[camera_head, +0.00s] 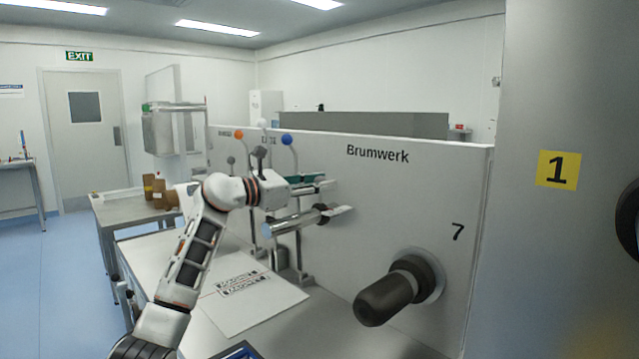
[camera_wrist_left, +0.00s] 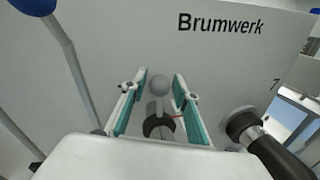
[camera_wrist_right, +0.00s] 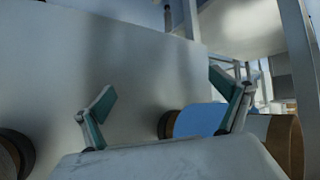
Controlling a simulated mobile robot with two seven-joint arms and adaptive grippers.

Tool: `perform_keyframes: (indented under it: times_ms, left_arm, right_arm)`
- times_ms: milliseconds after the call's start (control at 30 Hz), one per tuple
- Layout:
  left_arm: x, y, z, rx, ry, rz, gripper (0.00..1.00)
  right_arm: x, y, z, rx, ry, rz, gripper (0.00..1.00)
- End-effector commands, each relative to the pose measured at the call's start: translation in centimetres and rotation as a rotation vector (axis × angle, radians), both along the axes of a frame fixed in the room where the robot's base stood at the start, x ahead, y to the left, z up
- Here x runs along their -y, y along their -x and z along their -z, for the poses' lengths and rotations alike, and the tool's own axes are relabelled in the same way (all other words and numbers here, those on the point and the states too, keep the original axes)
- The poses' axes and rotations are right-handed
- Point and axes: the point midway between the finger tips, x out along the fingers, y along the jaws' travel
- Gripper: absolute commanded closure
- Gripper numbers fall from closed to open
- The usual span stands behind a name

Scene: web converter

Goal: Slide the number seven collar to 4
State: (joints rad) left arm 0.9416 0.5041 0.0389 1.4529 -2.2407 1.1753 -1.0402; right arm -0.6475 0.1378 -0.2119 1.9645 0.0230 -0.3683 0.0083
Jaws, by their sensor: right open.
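A black number 7 (camera_head: 457,231) is printed on the white Brumwerk panel; below it, a dark handle (camera_head: 385,300) with a dark ring sticks out. In the left wrist view, a grey ball knob (camera_wrist_left: 160,84) on a stem stands between my left fingers, with a dark collar (camera_wrist_left: 158,127) and a thin red pointer at its base. I cannot tell which ring is the number seven collar. My left gripper (camera_head: 332,196) is open beside the panel, its teal pads (camera_wrist_left: 159,82) on both sides of the knob, apparently not touching it. My right gripper (camera_wrist_right: 165,100) is open and empty.
Levers with an orange ball (camera_head: 239,134) and a blue ball (camera_head: 287,139) rise near my left wrist. A worktop with a printed sheet (camera_head: 245,290) lies below. A grey column with a yellow 1 label (camera_head: 558,169) stands at the right. Round dark fittings show near my right gripper.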

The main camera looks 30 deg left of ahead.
Motion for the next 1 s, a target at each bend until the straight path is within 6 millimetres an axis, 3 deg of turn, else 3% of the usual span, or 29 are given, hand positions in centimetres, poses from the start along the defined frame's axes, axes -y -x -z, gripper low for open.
perform_keyframes:
  times_ms: [33, 100, 333, 600, 833, 867, 900, 933, 1000]
  left_arm:
    - [0.0, 0.0, 0.0, 0.000, 0.000, 0.000, 0.88]
    - [0.0, 0.0, 0.0, 0.000, 0.000, 0.000, 1.00]
    - [-0.3, 0.4, 0.0, 0.000, -0.001, -0.003, 1.00]
    - [-0.9, 2.3, 0.0, -0.001, -0.002, -0.001, 1.00]
    - [-0.8, 2.3, 0.1, -0.003, 0.001, 0.001, 1.00]
    - [-0.8, 2.3, 0.1, -0.004, 0.001, 0.002, 0.77]
    - [-0.8, 2.3, 0.1, -0.004, 0.001, 0.002, 0.67]
    - [-0.8, 2.3, 0.1, -0.003, 0.001, 0.001, 0.62]
    - [-0.8, 2.3, 0.1, -0.002, 0.001, 0.001, 0.62]
  right_arm:
    - [0.0, 0.0, 0.0, 0.000, 0.001, -0.001, 0.02]
    - [0.0, 0.0, 0.0, -0.001, 0.001, 0.000, 0.02]
    - [0.1, 0.0, 0.0, -0.001, 0.002, -0.001, 0.02]
    - [0.1, 0.0, -0.3, 0.001, 0.001, -0.001, 0.02]
    - [0.1, 0.0, -0.2, 0.000, 0.000, -0.001, 0.02]
    - [0.0, 0.0, -0.2, 0.000, 0.000, -0.001, 0.02]
    - [0.0, 0.0, -0.2, 0.000, 0.000, -0.001, 0.02]
    - [0.1, 0.0, -0.2, -0.001, 0.001, -0.001, 0.02]
    - [0.1, 0.0, -0.1, -0.001, 0.001, -0.001, 0.02]
